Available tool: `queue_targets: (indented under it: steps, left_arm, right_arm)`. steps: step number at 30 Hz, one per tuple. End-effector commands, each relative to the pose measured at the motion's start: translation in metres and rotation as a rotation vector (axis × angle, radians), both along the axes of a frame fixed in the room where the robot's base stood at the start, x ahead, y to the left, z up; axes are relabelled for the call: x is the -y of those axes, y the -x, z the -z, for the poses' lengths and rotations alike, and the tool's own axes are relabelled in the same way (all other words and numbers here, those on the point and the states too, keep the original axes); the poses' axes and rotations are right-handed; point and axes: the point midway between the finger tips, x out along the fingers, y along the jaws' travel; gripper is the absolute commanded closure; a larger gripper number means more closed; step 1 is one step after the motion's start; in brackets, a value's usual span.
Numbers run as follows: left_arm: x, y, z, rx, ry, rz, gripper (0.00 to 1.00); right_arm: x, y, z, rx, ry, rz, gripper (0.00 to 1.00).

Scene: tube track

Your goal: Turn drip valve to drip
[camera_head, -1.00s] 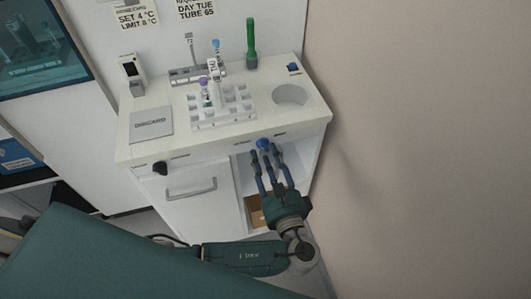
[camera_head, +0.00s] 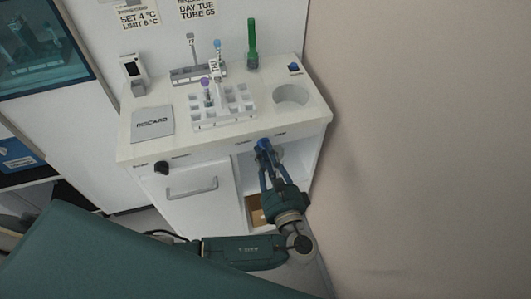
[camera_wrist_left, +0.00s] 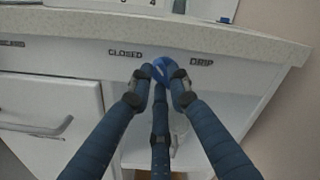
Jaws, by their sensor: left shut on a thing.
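The drip valve is a blue knob (camera_head: 263,144) on the front face under the counter's edge. It also shows in the left wrist view (camera_wrist_left: 162,69), between the labels "CLOSED" (camera_wrist_left: 125,53) on the left and "DRIP" (camera_wrist_left: 202,62) on the right. My left gripper (camera_head: 265,150) is shut on the knob; its fingers close around it from the front and hide part of it. In the left wrist view my left gripper (camera_wrist_left: 163,78) has its fingertips against the knob. I cannot tell exactly which way the knob points. My right gripper is not in view.
The white counter (camera_head: 240,138) carries a tube rack (camera_head: 225,118), a grey discard pad (camera_head: 153,124), a green tube (camera_head: 252,45) and a round basin (camera_head: 291,95). A black knob (camera_head: 161,168) and a drawer handle (camera_head: 192,190) are on the front at left. A bare wall rises at right.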

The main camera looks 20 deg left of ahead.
Motion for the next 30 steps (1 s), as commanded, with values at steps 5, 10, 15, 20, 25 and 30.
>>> queue_targets:
  steps: [5, 10, 15, 20, 25, 30]
  left_arm:
    - [0.0, 0.001, -0.005, -0.052, -0.072, -0.003, 1.0]
    - [0.0, 0.001, -0.007, -0.129, -0.183, -0.002, 1.0]
    - [0.0, 0.001, -0.008, -0.219, -0.316, -0.002, 1.0]
    - [0.001, 0.001, -0.008, -0.303, -0.442, -0.001, 1.0]
    - [0.001, 0.0, -0.008, -0.393, -0.577, 0.0, 1.0]
    - [0.001, 0.0, -0.008, -0.484, -0.71, -0.001, 1.0]
  right_arm:
    - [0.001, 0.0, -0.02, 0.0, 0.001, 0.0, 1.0]
    - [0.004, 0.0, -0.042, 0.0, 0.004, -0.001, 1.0]
    - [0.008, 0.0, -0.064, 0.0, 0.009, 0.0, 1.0]
    - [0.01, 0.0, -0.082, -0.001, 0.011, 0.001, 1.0]
    - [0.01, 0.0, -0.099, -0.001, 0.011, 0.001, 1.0]
    - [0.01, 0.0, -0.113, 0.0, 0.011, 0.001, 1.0]
